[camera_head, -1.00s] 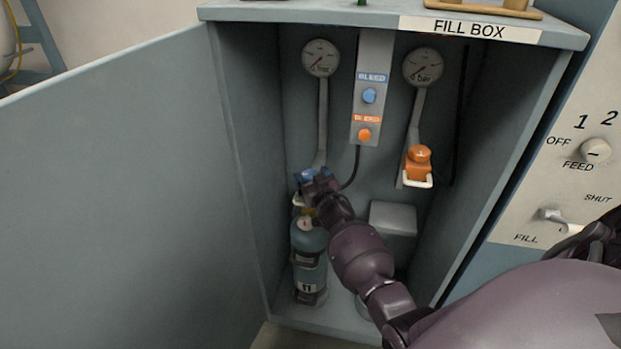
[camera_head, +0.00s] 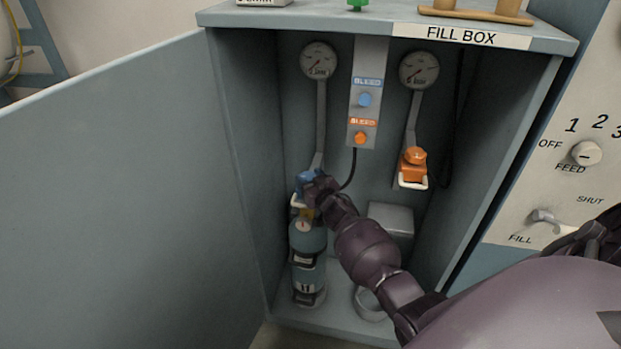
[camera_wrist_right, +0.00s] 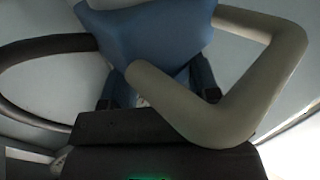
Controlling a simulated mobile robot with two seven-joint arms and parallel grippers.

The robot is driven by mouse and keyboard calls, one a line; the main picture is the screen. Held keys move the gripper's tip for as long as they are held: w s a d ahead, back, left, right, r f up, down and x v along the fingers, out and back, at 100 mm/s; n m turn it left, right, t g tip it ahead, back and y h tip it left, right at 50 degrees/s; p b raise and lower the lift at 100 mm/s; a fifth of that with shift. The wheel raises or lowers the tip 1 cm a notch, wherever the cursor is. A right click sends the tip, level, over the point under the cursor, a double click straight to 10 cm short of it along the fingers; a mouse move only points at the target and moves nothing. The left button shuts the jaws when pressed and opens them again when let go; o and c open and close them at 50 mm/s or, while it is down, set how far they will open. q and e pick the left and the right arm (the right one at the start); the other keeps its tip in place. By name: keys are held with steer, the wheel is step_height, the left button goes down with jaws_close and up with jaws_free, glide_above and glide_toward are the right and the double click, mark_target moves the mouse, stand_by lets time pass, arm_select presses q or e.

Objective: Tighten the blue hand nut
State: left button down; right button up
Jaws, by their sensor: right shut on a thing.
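The blue hand nut (camera_head: 306,178) is at the lower end of the left gauge's pipe, above a blue-grey cylinder (camera_head: 308,262) that stands upright in the fill box. My right gripper (camera_head: 314,188) is shut on the blue hand nut and partly hides it. In the right wrist view the blue nut (camera_wrist_right: 150,35) fills the top middle, between the dark fingers (camera_wrist_right: 158,88), with a pale bent bar (camera_wrist_right: 225,95) passing in front. My left gripper is not in view.
The open door (camera_head: 120,190) fills the left side. An orange hand nut (camera_head: 413,163) hangs at the right gauge's pipe. A grey block (camera_head: 391,220) and an empty ring holder (camera_head: 371,305) are right of the cylinder. A control panel (camera_head: 560,190) is at the right.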

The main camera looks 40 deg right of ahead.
steer(key=shift+d+r+n+y, duration=0.2)
steer(key=shift+n+y, duration=0.2)
steer(key=shift+y, duration=0.3)
steer(key=shift+f+n+y+p, duration=0.1)
steer(key=shift+n+y+p, duration=0.2)
steer(key=shift+y, duration=0.1)
steer(key=n+y, duration=0.1)
steer(key=y, duration=0.2)
steer(key=shift+f+n, duration=0.15)
steer(key=shift+n, duration=0.25)
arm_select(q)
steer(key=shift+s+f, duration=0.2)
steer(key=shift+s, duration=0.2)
arm_select(e)
steer(key=shift+f+n+y, duration=0.1)
steer(key=shift+n+y, duration=0.7)
steer(key=shift+y, duration=0.4)
steer(key=shift+g, duration=0.3)
arm_select(q)
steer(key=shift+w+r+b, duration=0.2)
steer(key=shift+b, duration=0.1)
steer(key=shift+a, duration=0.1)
arm_select(e)
steer(key=o, duration=0.9)
